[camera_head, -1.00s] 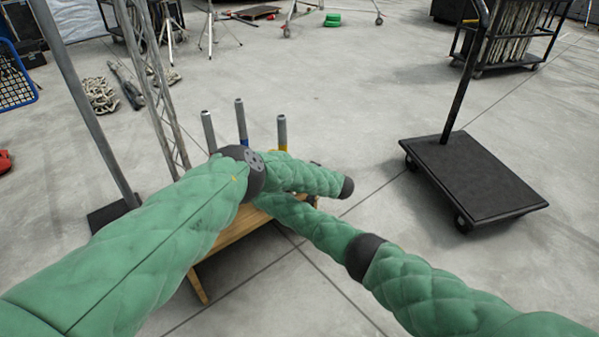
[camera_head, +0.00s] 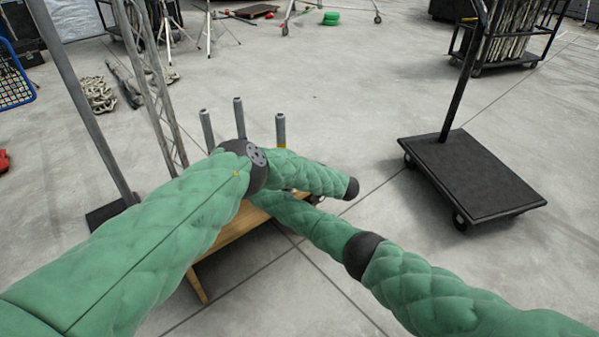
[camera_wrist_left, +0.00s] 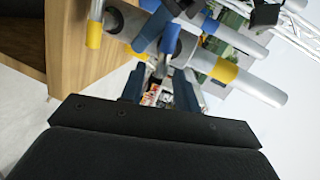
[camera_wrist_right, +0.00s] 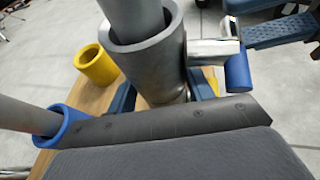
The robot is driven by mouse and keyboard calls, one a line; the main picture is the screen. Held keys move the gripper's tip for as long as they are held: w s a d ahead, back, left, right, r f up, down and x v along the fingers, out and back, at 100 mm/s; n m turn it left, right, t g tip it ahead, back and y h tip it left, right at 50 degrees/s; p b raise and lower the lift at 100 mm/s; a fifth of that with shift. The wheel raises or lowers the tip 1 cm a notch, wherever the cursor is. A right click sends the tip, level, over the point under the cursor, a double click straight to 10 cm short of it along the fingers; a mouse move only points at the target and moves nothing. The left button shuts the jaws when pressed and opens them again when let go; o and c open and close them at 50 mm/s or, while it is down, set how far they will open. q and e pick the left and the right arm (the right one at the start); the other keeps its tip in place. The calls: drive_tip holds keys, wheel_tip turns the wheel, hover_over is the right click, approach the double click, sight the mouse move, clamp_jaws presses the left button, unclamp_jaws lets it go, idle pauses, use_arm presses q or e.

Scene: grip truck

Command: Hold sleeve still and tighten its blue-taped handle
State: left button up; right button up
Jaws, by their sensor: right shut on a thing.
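A grey sleeve (camera_wrist_right: 158,62) stands around a grey pipe (camera_wrist_right: 136,16) in the right wrist view. A silver rod (camera_wrist_right: 212,48) beside it carries the blue-taped handle (camera_wrist_right: 237,71). My right gripper (camera_wrist_right: 160,92) is shut on the sleeve, its dark blue fingers on either side. My left gripper (camera_wrist_left: 160,80) is open, its fingers apart below several grey, blue and yellow-taped tubes; they show at the upper right of the right wrist view (camera_wrist_right: 285,31), apart from the handle. In the head view both grippers are hidden behind my padded arms.
A wooden stand (camera_head: 232,228) holds three upright pipes (camera_head: 240,118). A yellow ring (camera_wrist_right: 97,66) and a blue ring (camera_wrist_right: 66,127) sit near the sleeve. A black flat cart (camera_head: 470,175) stands to the right, a truss (camera_head: 150,85) to the left. Open floor lies between.

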use_arm(q)
drive_tip(key=v, duration=0.9)
drive_tip(key=shift+s, duration=0.25)
drive_tip(key=shift+d, duration=0.15)
use_arm(e)
drive_tip(key=o, duration=1.5)
drive_tip(key=shift+s+a, duration=0.1)
